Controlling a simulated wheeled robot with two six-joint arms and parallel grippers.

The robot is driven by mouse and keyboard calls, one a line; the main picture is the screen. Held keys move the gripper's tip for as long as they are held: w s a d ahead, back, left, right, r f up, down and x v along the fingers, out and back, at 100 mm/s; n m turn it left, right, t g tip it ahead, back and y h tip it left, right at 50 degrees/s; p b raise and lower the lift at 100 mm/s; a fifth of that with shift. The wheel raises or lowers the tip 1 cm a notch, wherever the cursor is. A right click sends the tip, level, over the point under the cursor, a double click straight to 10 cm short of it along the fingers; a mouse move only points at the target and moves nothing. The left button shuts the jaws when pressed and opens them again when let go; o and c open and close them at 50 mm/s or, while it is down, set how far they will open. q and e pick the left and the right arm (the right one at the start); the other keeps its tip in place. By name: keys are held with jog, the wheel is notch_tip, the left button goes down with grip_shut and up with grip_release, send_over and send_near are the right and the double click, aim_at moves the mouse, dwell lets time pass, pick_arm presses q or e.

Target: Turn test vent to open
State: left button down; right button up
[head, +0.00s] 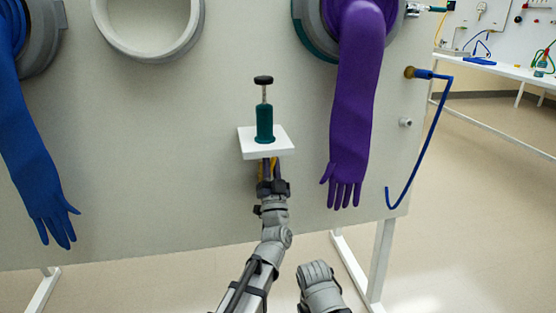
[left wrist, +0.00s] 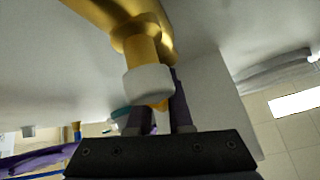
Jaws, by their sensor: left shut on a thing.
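A brass-coloured fitting (left wrist: 142,45) with a white collar (left wrist: 149,83) fills the upper middle of the left wrist view; I take it to be the test vent. In the head view only a small yellow part (head: 275,163) shows under the white shelf. My left gripper (head: 269,163) is just below the shelf; in the left wrist view its dark fingers (left wrist: 158,112) are either side of a yellow piece below the collar, shut on it. The exact grip is partly hidden. Whether the vent is open or closed cannot be told. Of my right arm only a grey part shows, without fingers.
A green pump-like bottle (head: 265,124) stands on the white shelf (head: 248,150). A purple glove (head: 354,100) hangs to the right and a blue glove (head: 38,165) to the left. A blue hose (head: 430,140) hangs at the panel's right edge.

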pick_arm(q)
jog(key=shift+s+a+r+n+g+y, duration=0.1)
jog(key=shift+a+n+g+y, duration=0.35)
jog(key=shift+n+y, duration=0.8)
jog(key=shift+s+a+r+n+g+y, duration=0.15)
jog(key=shift+a+n+g+y, duration=0.3)
jog(key=shift+n+y, duration=0.8)
jog(key=shift+s+a+f+n+g+y, duration=0.1)
jog(key=shift+a+n+g+y, duration=0.35)
jog(key=shift+n+y, duration=0.8)
pick_arm(e)
jog(key=shift+r, duration=0.25)
pick_arm(q)
jog(key=shift+n+h, duration=0.25)
jog(key=shift+n, duration=0.2)
jog(key=c, duration=0.8)
grip_release()
jog(key=shift+c, duration=0.2)
jog(key=shift+s, duration=0.1)
pick_arm(e)
jog(key=shift+f, duration=0.1)
